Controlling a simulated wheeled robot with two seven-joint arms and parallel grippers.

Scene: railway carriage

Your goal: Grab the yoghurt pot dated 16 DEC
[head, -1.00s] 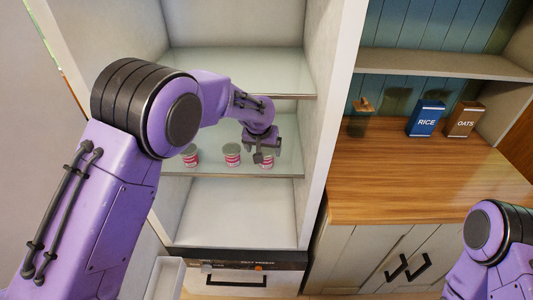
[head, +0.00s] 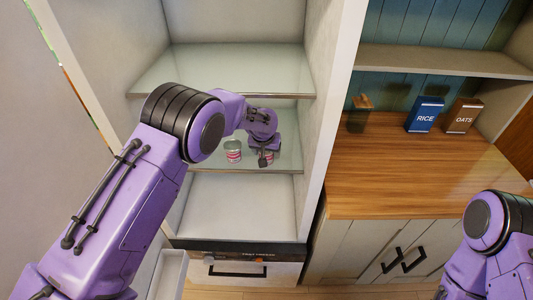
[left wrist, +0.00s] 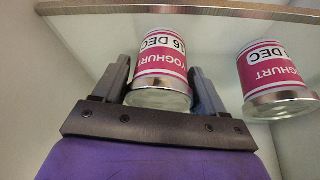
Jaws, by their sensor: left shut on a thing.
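The yoghurt pot dated 16 DEC (left wrist: 160,72), white and pink with a metal-coloured lid, is between the fingers of my left gripper (left wrist: 163,88), which is shut on it. Its label appears upside down in the left wrist view. In the head view my left gripper (head: 264,155) is at the right part of the glass fridge shelf and mostly hides this pot. A second yoghurt pot (left wrist: 275,75) stands beside it, apart from the fingers; its day number is not clear to me. It also shows in the head view (head: 233,150). My right gripper is out of view.
The glass shelf (head: 200,159) is inside a white fridge, with another shelf (head: 225,75) above and side walls close by. A drawer (head: 240,272) is below. To the right, a wooden counter (head: 400,180) holds a RICE box (head: 425,115) and an OATS box (head: 462,117).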

